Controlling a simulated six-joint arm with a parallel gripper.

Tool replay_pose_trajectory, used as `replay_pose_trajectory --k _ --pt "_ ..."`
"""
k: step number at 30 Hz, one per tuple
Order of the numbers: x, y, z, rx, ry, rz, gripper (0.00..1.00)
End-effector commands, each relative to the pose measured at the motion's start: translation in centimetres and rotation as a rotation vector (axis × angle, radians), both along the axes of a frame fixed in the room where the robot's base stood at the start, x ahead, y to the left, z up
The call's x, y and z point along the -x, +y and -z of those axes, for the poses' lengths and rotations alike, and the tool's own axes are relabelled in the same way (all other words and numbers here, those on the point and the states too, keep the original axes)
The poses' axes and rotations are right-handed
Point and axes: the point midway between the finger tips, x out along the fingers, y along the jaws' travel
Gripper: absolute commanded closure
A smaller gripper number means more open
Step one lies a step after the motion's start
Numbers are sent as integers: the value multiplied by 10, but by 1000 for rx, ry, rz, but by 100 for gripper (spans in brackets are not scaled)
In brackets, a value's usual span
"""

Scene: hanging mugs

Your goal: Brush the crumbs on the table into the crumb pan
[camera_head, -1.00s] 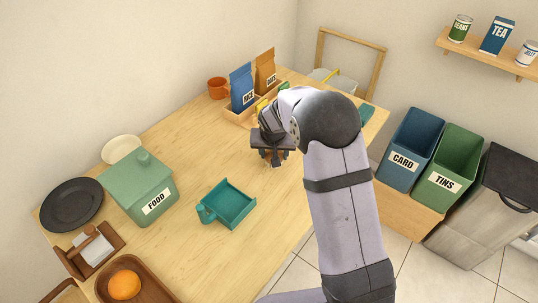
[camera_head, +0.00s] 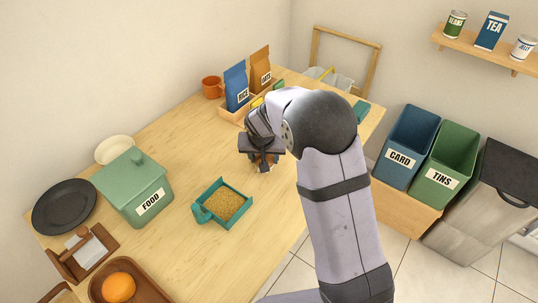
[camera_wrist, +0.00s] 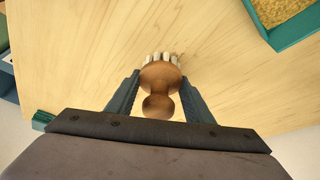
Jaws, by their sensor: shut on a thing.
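The crumb pan (camera_head: 222,203) is a teal tray with a handle on the table, and a layer of golden crumbs (camera_head: 224,204) lies inside it. In the wrist view the pan's corner (camera_wrist: 284,39) shows at the upper right, with crumbs (camera_wrist: 282,9) in it. My gripper (camera_head: 263,158) is beyond and to the right of the pan, apart from it. It is shut on a wooden brush (camera_wrist: 160,80) with a rounded handle and pale bristles pointing away from the wrist. No loose crumbs can be made out on the table.
A green FOOD box (camera_head: 135,188), a black plate (camera_head: 64,206) and a tray with an orange (camera_head: 118,287) stand on the left. RICE (camera_head: 236,87) and OATS (camera_head: 261,70) bags stand behind my gripper. The table between pan and gripper is clear.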

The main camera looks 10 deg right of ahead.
Motion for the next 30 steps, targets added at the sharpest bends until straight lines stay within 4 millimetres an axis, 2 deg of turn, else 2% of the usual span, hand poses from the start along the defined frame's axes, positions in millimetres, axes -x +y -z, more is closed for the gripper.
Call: replay_pose_trajectory --k 18,23,30 --pt "40 40 3 1 0 -2 77" --pt "39 40 -30 -3 -4 1 77" --pt "39 39 -49 -1 0 1 77"
